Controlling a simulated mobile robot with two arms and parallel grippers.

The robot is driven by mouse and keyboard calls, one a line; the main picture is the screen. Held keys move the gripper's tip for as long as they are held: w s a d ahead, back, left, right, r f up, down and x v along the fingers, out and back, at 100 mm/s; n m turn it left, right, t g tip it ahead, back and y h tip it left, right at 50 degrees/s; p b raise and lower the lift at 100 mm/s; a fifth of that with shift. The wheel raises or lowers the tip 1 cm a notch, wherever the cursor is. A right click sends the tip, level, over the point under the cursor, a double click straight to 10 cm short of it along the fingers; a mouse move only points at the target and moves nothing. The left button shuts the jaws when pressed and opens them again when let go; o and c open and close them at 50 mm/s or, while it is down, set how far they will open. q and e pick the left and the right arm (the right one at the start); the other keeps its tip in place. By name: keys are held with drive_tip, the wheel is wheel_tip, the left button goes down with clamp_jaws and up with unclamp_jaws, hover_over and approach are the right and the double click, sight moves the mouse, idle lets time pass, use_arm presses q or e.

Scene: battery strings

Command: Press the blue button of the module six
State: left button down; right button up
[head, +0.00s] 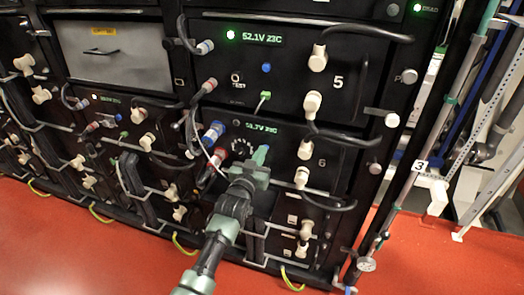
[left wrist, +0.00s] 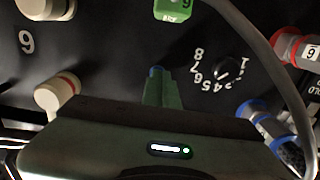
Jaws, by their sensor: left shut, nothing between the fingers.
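Module six (head: 333,180), a black unit marked 6, sits below module five in the right rack column. My left gripper (head: 258,156) is at its front panel, with its fingers shut and empty. The fingers cover most of the button. I cannot tell whether they touch it or how far it is pushed in. My right gripper is not in view.
A numbered dial (left wrist: 222,76) and a green connector (left wrist: 172,8) are close to the fingertips. A blue cable plug (left wrist: 270,125) and a red one (left wrist: 296,48) sit beside them. Module five (head: 310,95) above has its own blue button (head: 266,68). The red floor (head: 100,250) is open in front.

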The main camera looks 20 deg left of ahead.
use_arm(q)
drive_tip(key=shift+f, duration=0.25)
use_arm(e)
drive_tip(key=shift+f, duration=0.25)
use_arm(q)
drive_tip(key=shift+s+d+r+p, duration=0.1)
drive_tip(key=shift+s+d+p, duration=0.05)
drive_tip(key=shift+s+p, duration=1)
drive_tip(key=shift+p, duration=0.1)
drive_tip(key=s+p, duration=0.3)
drive_tip(key=s, duration=0.2)
drive_tip(key=shift+s+p, duration=0.25)
drive_tip(key=shift+p, duration=0.05)
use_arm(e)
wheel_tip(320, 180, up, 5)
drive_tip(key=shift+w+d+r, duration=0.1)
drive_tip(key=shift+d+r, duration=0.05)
